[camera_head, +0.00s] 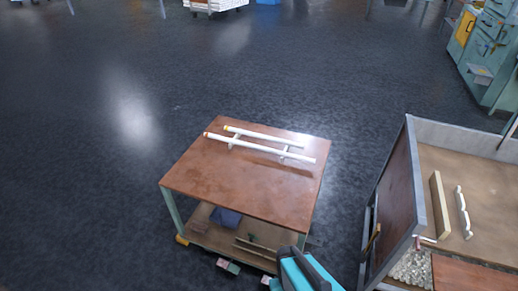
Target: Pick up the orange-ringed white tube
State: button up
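Two white tubes lie side by side on a small wooden-topped table (200,178), apparently raised on short white supports. The longer, nearer white tube (262,148) has a small orange mark at its left end. The shorter, farther white tube (265,136) has a yellow-orange mark at its left end. Which mark is the orange ring is too small to tell. A teal and dark grey end of my arm (305,272) shows at the bottom edge, in front of the table and apart from the tubes. Its fingertips cannot be made out.
The table's lower shelf (205,232) holds a dark blue item and some bars. A bench with raised sides (398,190) stands at the right, with a wooden strip and a white wavy piece. Teal cabinets (495,60) stand at the back right. The dark floor left of the table is clear.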

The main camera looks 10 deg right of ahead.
aim_at(289, 155)
jog(key=k, duration=1.35)
jog(key=u, duration=0.55)
jog(key=i, duration=0.75)
jog(key=u, duration=0.85)
jog(key=i, duration=1.45)
jog(key=z, duration=0.1)
